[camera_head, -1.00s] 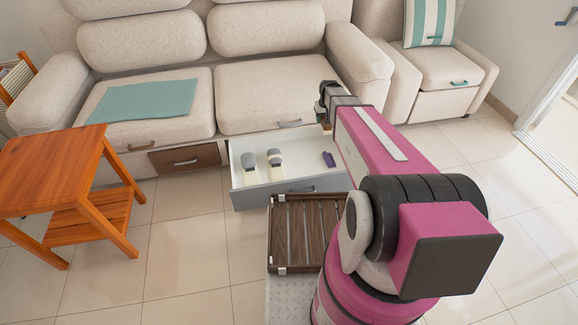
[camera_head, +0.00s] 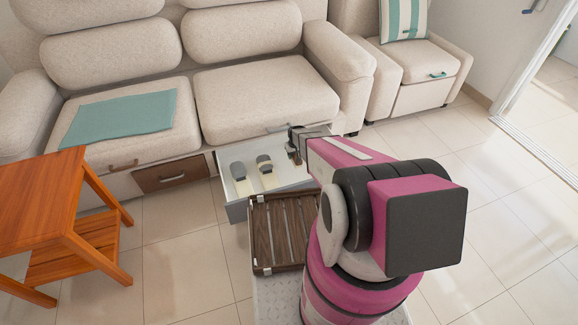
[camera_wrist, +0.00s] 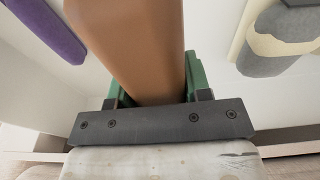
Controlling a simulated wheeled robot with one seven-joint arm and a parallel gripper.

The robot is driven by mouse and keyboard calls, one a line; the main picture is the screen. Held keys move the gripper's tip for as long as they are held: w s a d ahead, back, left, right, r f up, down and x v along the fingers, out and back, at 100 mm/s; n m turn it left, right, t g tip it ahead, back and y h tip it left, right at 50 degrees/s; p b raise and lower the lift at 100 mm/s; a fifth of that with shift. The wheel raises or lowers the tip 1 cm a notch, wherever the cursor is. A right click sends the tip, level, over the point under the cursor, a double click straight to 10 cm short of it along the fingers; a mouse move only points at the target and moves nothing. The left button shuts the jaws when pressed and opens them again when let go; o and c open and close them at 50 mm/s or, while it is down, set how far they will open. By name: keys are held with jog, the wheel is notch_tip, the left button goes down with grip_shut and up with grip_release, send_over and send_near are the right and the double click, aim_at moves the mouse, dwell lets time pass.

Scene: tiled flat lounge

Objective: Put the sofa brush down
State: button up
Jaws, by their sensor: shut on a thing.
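My gripper (camera_wrist: 155,82) is shut on a long brown block, which I take to be the sofa brush (camera_wrist: 130,35); green fingers sit on both sides of it. In the head view my gripper (camera_head: 293,146) is over the right end of the open white drawer (camera_head: 232,213) under the sofa, and the brush shows only as a small brown patch. In the wrist view the brush is over the drawer's white floor. Its far end is out of frame, so I cannot tell whether it touches the floor.
Two grey-and-cream tools (camera_head: 266,170) lie in the drawer's left part. A purple thing (camera_wrist: 50,28) lies left of the brush in the wrist view. A slatted brown tray (camera_head: 284,232) is in front of the drawer. An orange side table (camera_head: 45,200) stands at left.

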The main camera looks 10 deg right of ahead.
notch_tip(320, 180, down, 7)
jog(key=shift+f, duration=0.15)
jog(key=shift+f, duration=0.1)
dwell(0.3)
jog(key=o, duration=0.9)
jog(key=r, duration=0.3)
jog(key=s+r, duration=0.1)
jog(key=r, duration=0.7)
jog(key=shift+s+d+r, duration=0.1)
jog(key=shift+s+r, duration=0.05)
jog(key=shift+s, duration=0.05)
jog(key=s+r, duration=0.1)
jog(key=r, duration=0.1)
jog(key=s+r, duration=0.1)
jog(key=r, duration=0.1)
jog(key=s+r, duration=0.1)
jog(key=r, duration=0.1)
jog(key=s+r+m, duration=0.1)
jog(key=s+r, duration=1)
jog(key=r, duration=0.2)
jog(key=s+r+m+g, duration=0.1)
jog(key=s+r, duration=1)
jog(key=r, duration=0.3)
jog(key=shift+s+r, duration=0.2)
jog(key=shift+r, duration=0.05)
